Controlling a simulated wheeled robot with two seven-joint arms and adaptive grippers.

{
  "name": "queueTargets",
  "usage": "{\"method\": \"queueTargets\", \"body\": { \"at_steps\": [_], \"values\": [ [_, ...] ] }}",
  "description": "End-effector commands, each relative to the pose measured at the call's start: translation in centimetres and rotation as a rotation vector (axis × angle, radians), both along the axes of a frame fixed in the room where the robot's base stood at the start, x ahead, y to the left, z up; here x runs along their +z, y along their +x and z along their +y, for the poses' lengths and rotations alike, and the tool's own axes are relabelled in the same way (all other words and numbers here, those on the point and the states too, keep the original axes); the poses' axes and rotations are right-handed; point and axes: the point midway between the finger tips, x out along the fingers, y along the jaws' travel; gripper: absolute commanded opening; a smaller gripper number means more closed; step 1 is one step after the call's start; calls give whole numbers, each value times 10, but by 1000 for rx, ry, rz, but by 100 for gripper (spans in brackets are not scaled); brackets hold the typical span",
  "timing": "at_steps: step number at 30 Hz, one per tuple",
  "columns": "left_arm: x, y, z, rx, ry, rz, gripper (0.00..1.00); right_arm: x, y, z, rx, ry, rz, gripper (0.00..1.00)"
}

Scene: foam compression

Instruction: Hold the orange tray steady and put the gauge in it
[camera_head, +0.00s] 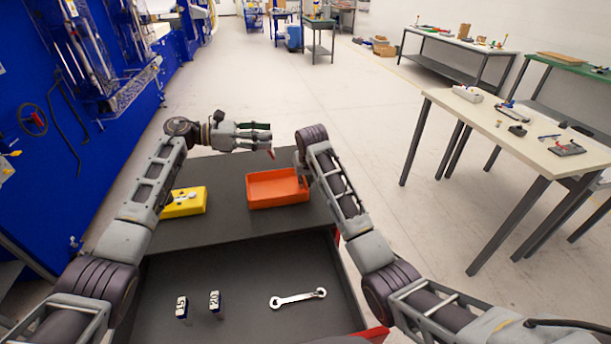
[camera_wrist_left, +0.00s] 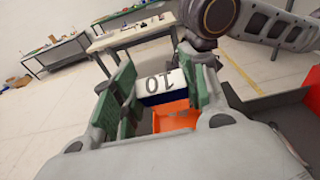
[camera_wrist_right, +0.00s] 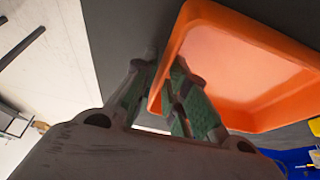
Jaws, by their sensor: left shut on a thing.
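The orange tray (camera_head: 278,201) lies on the dark bench top in the head view and looks empty there. The tray also shows below the gauge in the left wrist view (camera_wrist_left: 172,119). My right gripper (camera_wrist_right: 165,62) is at the tray's right wall, one finger on each side of the rim; whether it clamps the wall is unclear. The tray shows large there (camera_wrist_right: 235,65).
A yellow tray (camera_head: 190,210) with small parts sits left of the orange one. Nearer me, a dark recessed tray (camera_head: 250,320) holds two upright blocks with numbered white tops (camera_head: 214,300) and a wrench (camera_head: 298,298). Side tables (camera_head: 530,140) stand at right, across open floor.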

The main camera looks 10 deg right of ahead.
Motion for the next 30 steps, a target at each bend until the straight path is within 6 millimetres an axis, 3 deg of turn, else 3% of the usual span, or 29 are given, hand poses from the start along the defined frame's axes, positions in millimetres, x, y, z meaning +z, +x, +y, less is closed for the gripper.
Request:
{"method": "queueTargets", "body": {
  "at_steps": [13, 17, 30],
  "values": [
    [1, 0, 0, 0, -1, -1, 13, -6, 2, 0, 0, 0, 0, 14],
    [1, 0, 0, 0, -1, -1, 13, -6, 2, 0, 0, 0, 0, 0],
    [0, 0, 0, 0, -1, -1, 13, -6, 2, 0, 0, 0, 0, 0]
  ]
}}
